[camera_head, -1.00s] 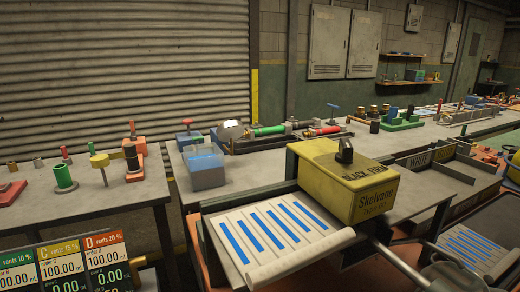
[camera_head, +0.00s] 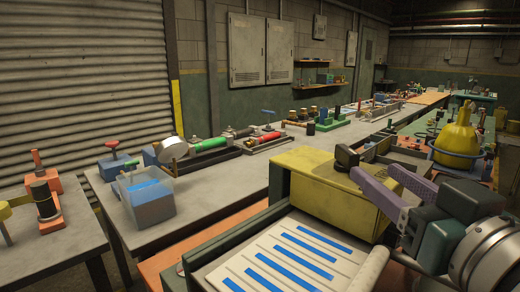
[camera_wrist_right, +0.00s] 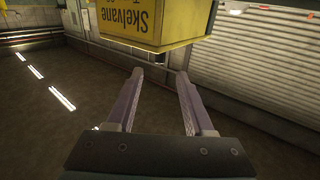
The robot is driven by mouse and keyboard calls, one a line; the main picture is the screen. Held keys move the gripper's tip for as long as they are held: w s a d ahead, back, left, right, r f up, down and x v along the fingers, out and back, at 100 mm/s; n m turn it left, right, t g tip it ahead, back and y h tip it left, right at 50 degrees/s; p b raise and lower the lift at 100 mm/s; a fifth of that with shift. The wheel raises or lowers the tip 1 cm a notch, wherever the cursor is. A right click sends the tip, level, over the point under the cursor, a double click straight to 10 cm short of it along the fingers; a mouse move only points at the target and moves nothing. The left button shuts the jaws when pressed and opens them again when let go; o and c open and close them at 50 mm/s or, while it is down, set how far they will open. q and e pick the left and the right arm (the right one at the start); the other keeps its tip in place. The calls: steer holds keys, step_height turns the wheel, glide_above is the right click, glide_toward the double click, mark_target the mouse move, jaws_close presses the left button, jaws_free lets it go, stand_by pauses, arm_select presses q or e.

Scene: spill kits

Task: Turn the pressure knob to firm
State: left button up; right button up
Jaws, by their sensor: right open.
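The yellow box (camera_head: 325,198) stands on the bench beside a sheet with blue stripes. A dark knob (camera_head: 346,157) sits on its top, and its setting marks are too small to read. My right gripper (camera_head: 376,175) has purple fingers spread apart and empty. In the head view its fingertips are just right of the knob; I cannot tell whether one touches it. My left gripper is not in view.
The striped sheet (camera_head: 285,258) lies in front of the box. A clear bin with blue contents (camera_head: 150,200) and red and green cylinder fittings (camera_head: 208,144) stand on the bench to the left. A yellow rounded vessel (camera_head: 458,138) stands at the right.

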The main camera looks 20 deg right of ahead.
mark_target(356, 157)
steer(key=x, duration=0.8)
jaws_close()
stand_by(0.5)
